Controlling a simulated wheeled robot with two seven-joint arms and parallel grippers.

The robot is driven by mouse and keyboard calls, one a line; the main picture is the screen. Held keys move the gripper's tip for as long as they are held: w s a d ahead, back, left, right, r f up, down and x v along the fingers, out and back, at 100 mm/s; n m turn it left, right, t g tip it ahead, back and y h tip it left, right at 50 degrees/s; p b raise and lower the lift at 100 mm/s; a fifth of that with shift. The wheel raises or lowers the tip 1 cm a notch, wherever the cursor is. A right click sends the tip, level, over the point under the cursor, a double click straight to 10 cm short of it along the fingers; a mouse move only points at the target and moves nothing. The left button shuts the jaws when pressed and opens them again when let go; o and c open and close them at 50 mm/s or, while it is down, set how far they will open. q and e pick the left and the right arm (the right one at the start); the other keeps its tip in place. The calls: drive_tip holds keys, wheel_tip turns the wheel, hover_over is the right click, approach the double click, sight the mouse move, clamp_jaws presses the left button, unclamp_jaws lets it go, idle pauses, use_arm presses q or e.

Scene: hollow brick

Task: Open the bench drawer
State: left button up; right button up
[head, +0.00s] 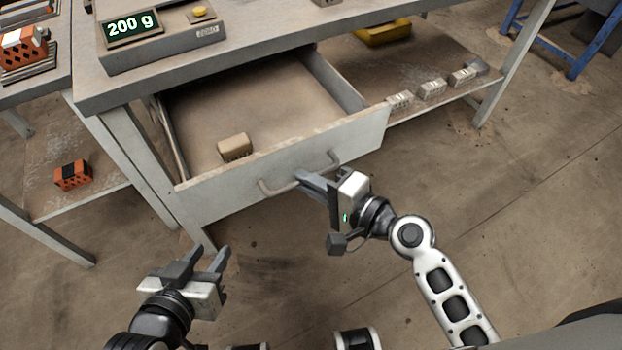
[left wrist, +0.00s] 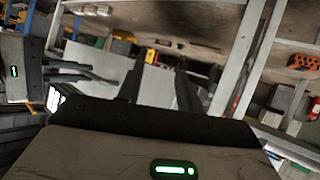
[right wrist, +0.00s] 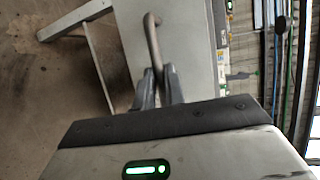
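The bench drawer (head: 290,165) is pulled well out from under the bench top, and its inside shows. Its bar handle (head: 275,188) is on the pale front panel. My right gripper (head: 305,181) is at the handle, with its fingers on either side of the bar. The right wrist view shows the handle (right wrist: 152,35) running down between the close-set fingers (right wrist: 158,82). My left gripper (head: 206,254) is open and empty, low and left in front of the drawer. Its parted fingers show in the left wrist view (left wrist: 158,85).
A tan block (head: 234,148) lies in the drawer. A scale reading 200 g (head: 160,35) stands on the bench top. Several grey blocks (head: 431,89) and a yellow object (head: 382,33) are on the lower shelf. An orange brick (head: 72,175) lies on the left shelf. The floor in front is clear.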

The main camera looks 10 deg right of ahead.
drive_tip(key=o, duration=0.4)
drive_tip(key=shift+c, duration=0.2)
